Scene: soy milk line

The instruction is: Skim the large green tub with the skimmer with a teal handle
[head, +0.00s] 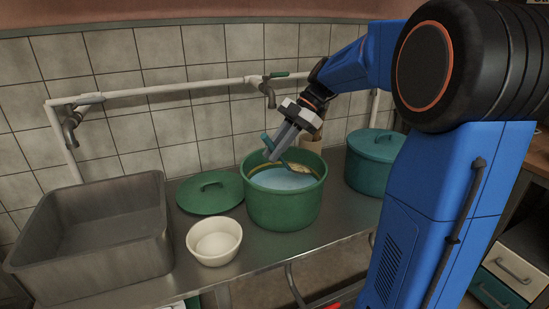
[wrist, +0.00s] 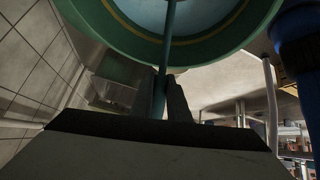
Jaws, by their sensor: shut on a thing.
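The large green tub (head: 283,209) stands open on the metal table and holds pale bluish-white liquid (head: 283,180). My gripper (head: 274,150) is above the tub's back left rim, shut on the teal handle of the skimmer (head: 266,140). The skimmer's head (head: 298,168) looks yellowish and is inside the tub near its back right; whether it touches the liquid I cannot tell. In the wrist view the teal handle (wrist: 170,40) runs from between the fingers (wrist: 168,95) toward the tub (wrist: 225,45).
A green lid (head: 210,193) lies left of the tub. A white bowl (head: 214,241) stands at the front left, beside a deep metal sink (head: 95,235). A lidded teal pot (head: 374,160) stands to the right. A white pipe with taps (head: 268,90) runs along the wall behind.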

